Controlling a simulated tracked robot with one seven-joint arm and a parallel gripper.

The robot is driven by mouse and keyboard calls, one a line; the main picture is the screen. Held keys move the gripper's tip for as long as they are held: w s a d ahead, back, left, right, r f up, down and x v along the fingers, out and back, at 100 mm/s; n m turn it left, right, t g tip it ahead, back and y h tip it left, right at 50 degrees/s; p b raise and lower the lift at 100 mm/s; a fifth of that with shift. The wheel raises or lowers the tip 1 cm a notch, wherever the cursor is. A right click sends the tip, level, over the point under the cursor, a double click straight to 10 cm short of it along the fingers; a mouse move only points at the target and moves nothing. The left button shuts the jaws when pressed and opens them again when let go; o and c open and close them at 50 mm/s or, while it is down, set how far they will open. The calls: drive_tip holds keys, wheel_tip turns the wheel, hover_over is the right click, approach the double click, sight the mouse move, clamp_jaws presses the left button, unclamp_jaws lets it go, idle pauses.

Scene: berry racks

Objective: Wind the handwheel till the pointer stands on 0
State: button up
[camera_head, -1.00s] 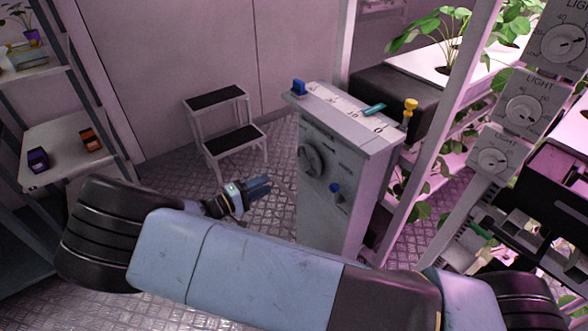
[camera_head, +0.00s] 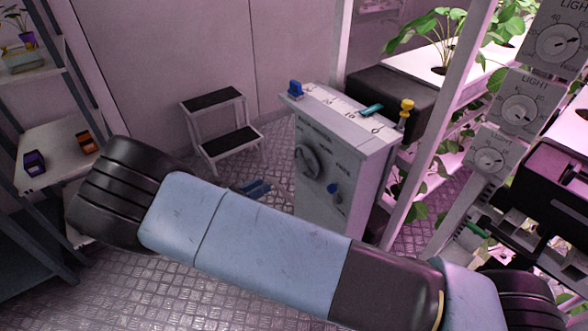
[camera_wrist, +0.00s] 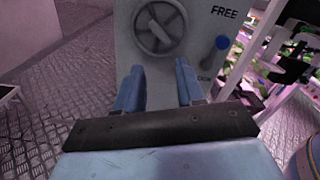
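The handwheel (camera_head: 307,162) is a grey spoked wheel on the front of a grey cabinet (camera_head: 325,205). It also shows in the wrist view (camera_wrist: 160,27), ahead of my gripper. A scale (camera_head: 335,107) with printed marks runs along the cabinet top. A teal pointer (camera_head: 371,109) lies at its right part, near the 0 mark; its exact reading is too small to tell. A blue-knobbed lever (camera_wrist: 222,43) stands right of the wheel, by the word FREE. My gripper (camera_wrist: 158,86) is open and empty, apart from the wheel. In the head view my arm mostly hides it.
A step stool (camera_head: 228,140) stands behind left. A shelf (camera_head: 60,150) is at far left; LIGHT dials (camera_head: 520,112) and plant racks are at right.

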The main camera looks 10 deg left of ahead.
sight(297, 167)
drive_tip(key=w+d+n, duration=0.2)
drive_tip(key=w+d, duration=0.1)
drive_tip(key=w+d+n, duration=0.2)
drive_tip(key=w+d, duration=0.1)
drive_tip(key=w, duration=0.1)
drive_tip(key=w+d+n, duration=0.2)
drive_tip(key=w+d, duration=0.1)
drive_tip(key=shift+w, duration=0.25)
idle(0.4)
clamp_jaws()
idle(0.4)
